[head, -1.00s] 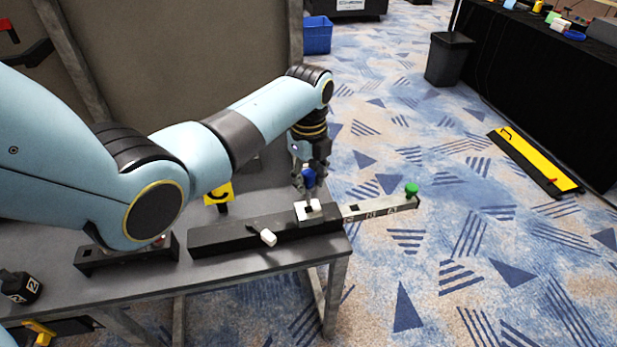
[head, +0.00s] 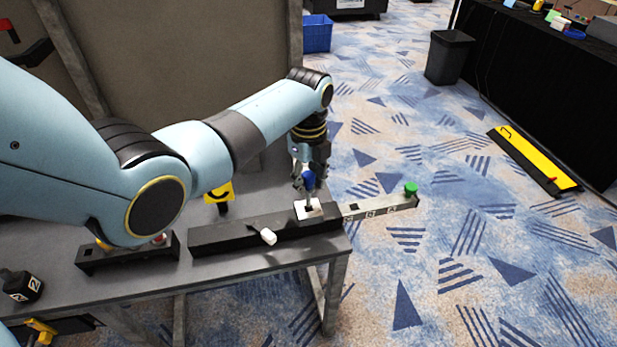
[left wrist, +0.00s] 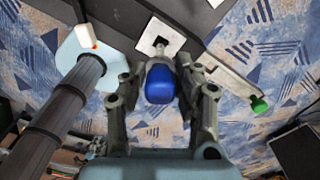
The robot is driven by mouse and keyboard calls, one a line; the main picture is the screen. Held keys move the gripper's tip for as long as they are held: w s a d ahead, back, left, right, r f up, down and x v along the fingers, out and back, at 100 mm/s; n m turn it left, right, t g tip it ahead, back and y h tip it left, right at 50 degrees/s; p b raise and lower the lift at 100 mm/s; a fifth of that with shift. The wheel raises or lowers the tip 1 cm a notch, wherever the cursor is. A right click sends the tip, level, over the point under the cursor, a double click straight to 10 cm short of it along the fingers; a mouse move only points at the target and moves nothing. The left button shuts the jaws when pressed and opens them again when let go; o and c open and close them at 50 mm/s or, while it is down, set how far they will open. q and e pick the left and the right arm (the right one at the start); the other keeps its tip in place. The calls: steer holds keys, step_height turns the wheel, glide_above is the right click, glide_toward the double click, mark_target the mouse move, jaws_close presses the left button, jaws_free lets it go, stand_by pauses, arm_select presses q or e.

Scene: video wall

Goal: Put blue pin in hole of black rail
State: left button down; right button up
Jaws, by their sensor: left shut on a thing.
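The black rail (head: 215,240) lies along the table's right part. A white square plate with a dark hole (head: 301,214) sits near its right end; the plate also shows in the left wrist view (left wrist: 174,41). My left gripper (head: 307,185) is shut on the blue pin (head: 309,181), directly above the plate. In the left wrist view, the pin's blue head (left wrist: 159,85) is between the fingers and its grey shank points at the hole. The tip is at or just over the hole; I cannot tell whether it is inside. My right gripper is not in view.
A white knob (head: 268,236) sticks out from the rail's front. A grey bar with a green knob (head: 410,188) extends past the table's right edge. A second black block (head: 128,255) and a yellow piece (head: 218,193) are on the table.

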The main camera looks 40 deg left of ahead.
mark_target(308, 206)
arm_select(q)
steer(key=shift+f, duration=0.15)
stand_by(0.4)
steer(key=shift+f, duration=0.1)
steer(key=shift+f+b, duration=0.45)
steer(key=shift+f, duration=0.15)
steer(key=shift+f, duration=0.25)
steer(key=shift+f+b, duration=0.95)
steer(key=shift+f, duration=0.4)
steer(key=shift+f, duration=0.3)
steer(key=shift+f+b, duration=0.4)
steer(key=shift+b, duration=0.05)
